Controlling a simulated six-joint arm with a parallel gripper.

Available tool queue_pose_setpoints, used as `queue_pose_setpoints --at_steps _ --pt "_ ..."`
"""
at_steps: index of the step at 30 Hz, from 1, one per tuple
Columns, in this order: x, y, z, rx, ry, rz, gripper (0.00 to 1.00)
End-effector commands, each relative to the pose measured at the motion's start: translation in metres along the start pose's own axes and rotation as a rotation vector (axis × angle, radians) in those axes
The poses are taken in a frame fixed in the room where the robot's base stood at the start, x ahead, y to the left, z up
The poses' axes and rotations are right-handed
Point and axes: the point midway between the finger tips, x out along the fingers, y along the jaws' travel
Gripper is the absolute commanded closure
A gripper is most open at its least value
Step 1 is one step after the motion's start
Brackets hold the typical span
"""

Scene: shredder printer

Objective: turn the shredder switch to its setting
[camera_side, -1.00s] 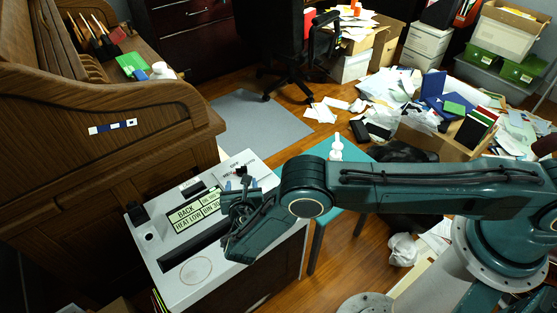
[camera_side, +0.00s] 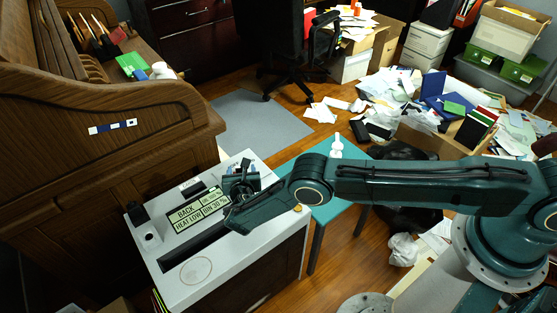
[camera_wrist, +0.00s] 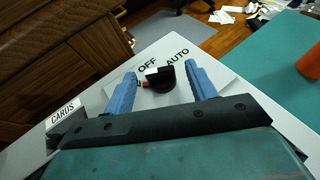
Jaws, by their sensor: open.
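The shredder (camera_side: 215,270) is a white-topped cabinet with a lit display (camera_side: 198,208) reading "BACK", "HEAT LOW" and "BIN 30 %". Its switch (camera_wrist: 160,80) is a black knob with a small red mark on its left side, in the wrist view. The labels OFF (camera_wrist: 149,65) and AUTO (camera_wrist: 177,56) are printed just beyond it. I cannot tell for sure which label the knob points to. My gripper (camera_wrist: 160,70) is open, with one blue finger on each side of the knob and a gap visible. In the side view my gripper (camera_side: 241,178) is over the shredder's far end, hiding the switch.
A CARDS label (camera_wrist: 62,113) stands at the left in the wrist view. A teal table (camera_side: 330,170) adjoins the shredder's right, with a white bottle (camera_side: 337,146) on it. The wooden roll-top desk (camera_side: 100,165) rises close on the left.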

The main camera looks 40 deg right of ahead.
Motion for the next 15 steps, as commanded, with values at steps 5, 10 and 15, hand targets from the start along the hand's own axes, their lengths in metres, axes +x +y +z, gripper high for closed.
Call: queue_pose_setpoints --at_steps 5,10,15 --pt "0.0007 -0.0001 0.0 0.0 0.0 0.0 0.44" --pt "0.0006 -0.0001 0.0 0.0 0.0 0.0 0.57" --pt "0.0005 -0.0002 0.0 0.0 0.0 0.0 0.88"
